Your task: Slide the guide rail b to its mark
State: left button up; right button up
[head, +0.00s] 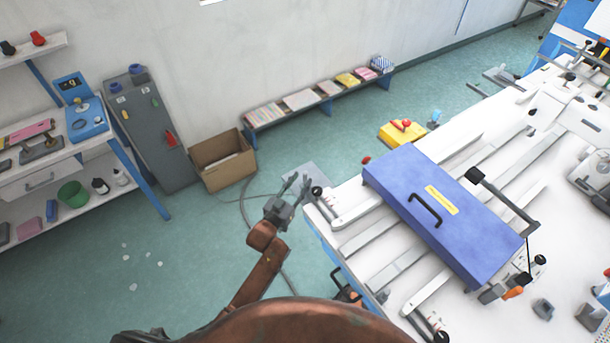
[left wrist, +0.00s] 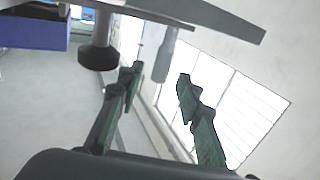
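My left gripper (head: 294,188) is open and empty at the left edge of the white machine table (head: 345,245). Its fingers stand apart in the left wrist view (left wrist: 158,76) with nothing between them. A round black knob (head: 317,191) on a white bar (head: 350,212) is just right of the fingertips. In the left wrist view a dark knob (left wrist: 98,56) hangs beyond the left finger, and a grey pin (left wrist: 166,55) shows beyond the gap. Another white bar (head: 428,288) lies nearer me. I cannot tell which bar is guide rail b, and no mark is readable. My right gripper is not in view.
A blue cover (head: 400,185) with a black handle (head: 425,209) spans the table right of the knob. A cardboard box (head: 222,160) and a low bench (head: 320,100) are by the wall. The floor left of my gripper is largely clear.

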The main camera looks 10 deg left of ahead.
aim_at(304, 177)
pick_arm(q)
jog(key=shift+x, duration=2)
jog(key=shift+c, duration=0.5)
grip_shut()
